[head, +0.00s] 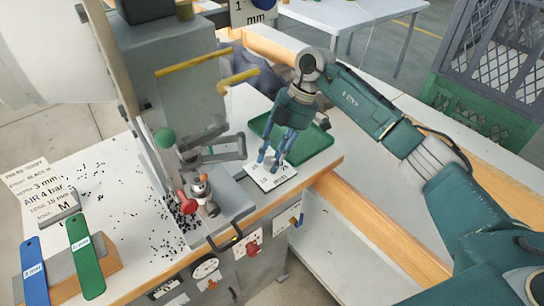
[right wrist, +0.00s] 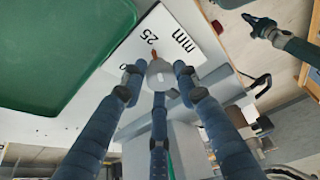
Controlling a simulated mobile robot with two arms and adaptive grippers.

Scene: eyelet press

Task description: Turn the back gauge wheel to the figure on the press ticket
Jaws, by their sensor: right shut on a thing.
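The back gauge wheel (right wrist: 160,72) is a small grey knob with an orange pointer (right wrist: 154,54), seen in the right wrist view. It stands on a white scale plate (right wrist: 185,22) marked "25" and "mm"; the pointer points towards the side with the 25. Another figure is mostly hidden by a finger. My right gripper (head: 273,159) is shut on the wheel, its blue fingers around it. The plate (head: 286,178) also shows in the head view. The press ticket (head: 38,190) at the left reads "EDGE 15 mm". My left gripper (right wrist: 262,27) appears small in the right wrist view.
A green tray (head: 308,144) lies close behind the plate. The grey press (head: 185,90) with its red-knobbed lever stands to the left. Blue and green tags (head: 86,255) lie at the front left. Small black bits are scattered on the bench.

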